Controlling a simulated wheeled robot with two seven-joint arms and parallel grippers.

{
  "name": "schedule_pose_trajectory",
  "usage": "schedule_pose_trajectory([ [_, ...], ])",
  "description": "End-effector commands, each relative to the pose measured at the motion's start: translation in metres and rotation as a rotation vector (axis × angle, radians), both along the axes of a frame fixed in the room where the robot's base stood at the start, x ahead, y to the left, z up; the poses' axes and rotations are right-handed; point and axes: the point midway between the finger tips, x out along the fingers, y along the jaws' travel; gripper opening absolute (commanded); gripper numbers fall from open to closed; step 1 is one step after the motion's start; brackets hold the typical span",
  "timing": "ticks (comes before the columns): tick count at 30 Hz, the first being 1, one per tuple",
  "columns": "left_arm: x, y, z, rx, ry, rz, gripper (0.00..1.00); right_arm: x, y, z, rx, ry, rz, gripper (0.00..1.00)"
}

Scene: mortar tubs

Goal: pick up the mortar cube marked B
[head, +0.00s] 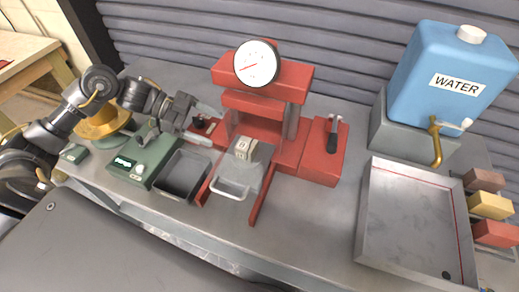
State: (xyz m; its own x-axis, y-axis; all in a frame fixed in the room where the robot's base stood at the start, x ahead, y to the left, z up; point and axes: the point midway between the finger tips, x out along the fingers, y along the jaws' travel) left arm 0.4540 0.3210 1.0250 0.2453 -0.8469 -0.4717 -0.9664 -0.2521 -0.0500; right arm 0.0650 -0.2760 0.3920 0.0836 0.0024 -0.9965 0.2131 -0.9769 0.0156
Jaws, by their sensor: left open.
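A small pale mortar cube (243,148) sits on a grey metal slide plate (240,181) with a handle, at the front of the red press. It has a dark mark on its face, too small for me to read surely as B. My left gripper (211,125) is open and empty, to the left of the cube and apart from it. Its fingers point right, towards the press. My right gripper is not in view.
The red press (262,98) with its round dial (256,63) stands behind the cube. A green scale (137,161) and a dark tub (183,174) stand left. A metal tray (412,222), blue water tank (446,75) and coloured blocks (489,205) are right.

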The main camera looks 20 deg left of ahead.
Motion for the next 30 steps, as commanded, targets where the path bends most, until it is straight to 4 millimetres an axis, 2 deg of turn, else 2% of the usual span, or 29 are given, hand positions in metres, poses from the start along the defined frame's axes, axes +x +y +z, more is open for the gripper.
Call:
schedule_pose_trajectory([
  [3, -0.007, -0.004, -0.011, -0.003, 0.047, -0.002, 0.80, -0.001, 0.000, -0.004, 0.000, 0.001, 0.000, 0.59],
  [8, -0.008, -0.007, -0.013, -0.005, 0.057, -0.001, 0.80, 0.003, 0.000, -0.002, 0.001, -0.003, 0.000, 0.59],
  [16, 0.002, -0.041, -0.029, -0.009, 0.054, -0.002, 0.80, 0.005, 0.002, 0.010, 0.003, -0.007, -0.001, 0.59],
  [26, 0.005, -0.054, -0.038, -0.005, 0.053, -0.002, 0.80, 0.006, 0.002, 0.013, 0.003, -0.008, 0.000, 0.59],
  [30, 0.009, -0.071, -0.046, -0.009, 0.054, -0.002, 0.80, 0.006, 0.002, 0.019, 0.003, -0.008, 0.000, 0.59],
])
